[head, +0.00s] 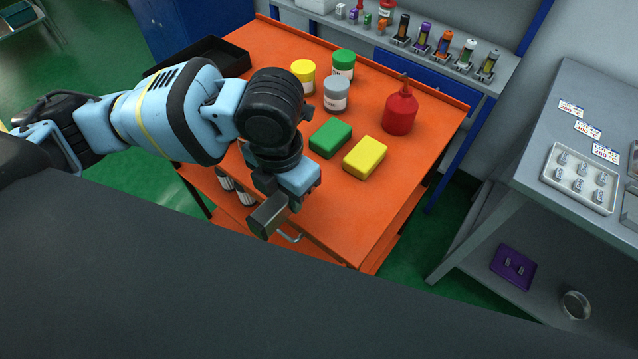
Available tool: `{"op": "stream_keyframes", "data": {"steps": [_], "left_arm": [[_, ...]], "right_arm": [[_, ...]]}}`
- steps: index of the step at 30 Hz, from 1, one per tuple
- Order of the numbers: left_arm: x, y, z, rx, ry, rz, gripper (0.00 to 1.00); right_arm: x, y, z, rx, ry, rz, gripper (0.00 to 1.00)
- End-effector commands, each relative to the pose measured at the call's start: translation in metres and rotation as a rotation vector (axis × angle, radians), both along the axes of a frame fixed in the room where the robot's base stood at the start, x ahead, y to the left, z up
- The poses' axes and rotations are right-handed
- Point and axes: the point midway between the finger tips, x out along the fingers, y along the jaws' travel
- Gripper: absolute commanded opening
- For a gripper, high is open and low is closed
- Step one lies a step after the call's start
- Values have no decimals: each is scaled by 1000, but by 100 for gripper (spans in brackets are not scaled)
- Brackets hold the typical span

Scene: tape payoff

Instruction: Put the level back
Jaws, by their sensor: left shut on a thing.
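My left gripper (287,196) points down near the front edge of the orange cart top. It is shut on a grey metallic bar, which I take to be the level (267,218). The bar shows nearly end-on, so its length and any vials are hidden. It appears to be held in front of the cart's near edge; its exact height is hard to tell. My right gripper is not in view.
The orange cart (365,215) holds a green block (331,138), a yellow block (365,157), a red bottle (401,112), several lidded jars and a black tray (235,58). A grey bench (540,160) with a white parts tray (580,179) stands right. The cart's front right is clear.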

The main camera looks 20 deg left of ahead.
Motion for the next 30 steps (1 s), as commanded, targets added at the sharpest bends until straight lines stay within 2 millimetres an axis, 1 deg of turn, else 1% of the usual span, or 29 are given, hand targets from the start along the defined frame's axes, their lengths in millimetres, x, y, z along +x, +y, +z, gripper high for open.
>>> {"op": "stream_keyframes", "data": {"steps": [1, 3, 6, 9, 12, 18, 21, 27, 30], "left_arm": [[10, -8, -1, -1, -1, 0, 0], [23, -16, -2, -1, -1, 1, 0], [37, -26, -4, -1, -1, 1, 0], [46, -32, -5, -1, -1, 0, 0], [51, -35, -5, 0, -1, 0, 0], [53, -36, -6, 0, -1, 1, 0], [59, -40, -6, -1, -2, 1, 0], [58, -39, -36, 1, 1, 1, 0], [58, -39, -41, -1, -2, 1, 0]], "right_arm": [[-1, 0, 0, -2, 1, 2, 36], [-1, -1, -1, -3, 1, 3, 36], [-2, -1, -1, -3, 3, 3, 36], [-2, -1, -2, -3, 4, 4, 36], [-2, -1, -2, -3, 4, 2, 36], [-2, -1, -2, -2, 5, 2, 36], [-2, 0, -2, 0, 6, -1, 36], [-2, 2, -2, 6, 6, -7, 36], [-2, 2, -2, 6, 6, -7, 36]]}}
